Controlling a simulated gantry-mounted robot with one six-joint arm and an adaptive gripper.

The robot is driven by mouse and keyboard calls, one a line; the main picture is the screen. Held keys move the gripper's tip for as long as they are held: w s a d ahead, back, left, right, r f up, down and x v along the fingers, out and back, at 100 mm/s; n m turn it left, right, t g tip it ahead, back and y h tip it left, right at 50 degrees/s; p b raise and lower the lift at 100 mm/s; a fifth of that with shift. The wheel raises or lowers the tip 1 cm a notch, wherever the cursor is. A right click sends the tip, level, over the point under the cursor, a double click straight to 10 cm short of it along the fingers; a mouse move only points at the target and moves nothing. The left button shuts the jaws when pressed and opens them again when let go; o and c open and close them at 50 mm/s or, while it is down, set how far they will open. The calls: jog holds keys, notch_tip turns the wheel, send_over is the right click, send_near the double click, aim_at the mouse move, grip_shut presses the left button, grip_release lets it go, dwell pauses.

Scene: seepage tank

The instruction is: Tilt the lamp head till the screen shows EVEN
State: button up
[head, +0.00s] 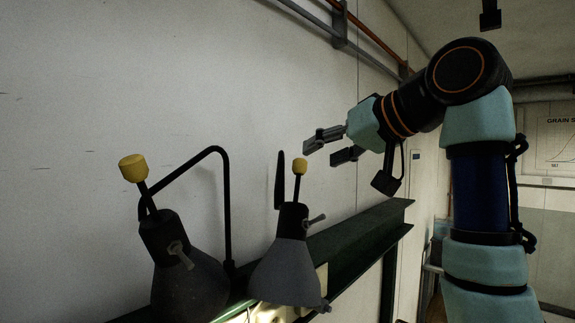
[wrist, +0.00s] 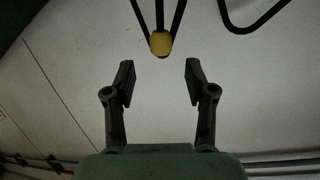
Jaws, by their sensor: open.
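Two dark lamp heads show in the head view, a left one (head: 188,284) and a right one (head: 288,270). Each has a rod topped by a yellow knob, a larger left knob (head: 133,168) and a smaller right knob (head: 300,165). My gripper (head: 327,148) is open and empty, to the right of the right knob and slightly above it. In the wrist view a yellow knob (wrist: 160,43) lies ahead of my open fingers (wrist: 160,75), centred between them and apart from them. No screen can be made out.
A dark green beam (head: 350,240) runs along the wall under the lamps. A bent black bracket (head: 226,200) rises behind the left lamp. Pipes (head: 350,25) run along the upper wall. The pale wall above the knobs is clear.

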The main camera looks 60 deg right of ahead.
aim_at(304, 162)
jog(key=p+x, duration=0.2)
jog(key=x, duration=0.5)
jog(key=shift+w+f+p, duration=0.15)
jog(key=shift+w+p, duration=0.15)
jog(key=shift+p, duration=0.05)
grip_shut()
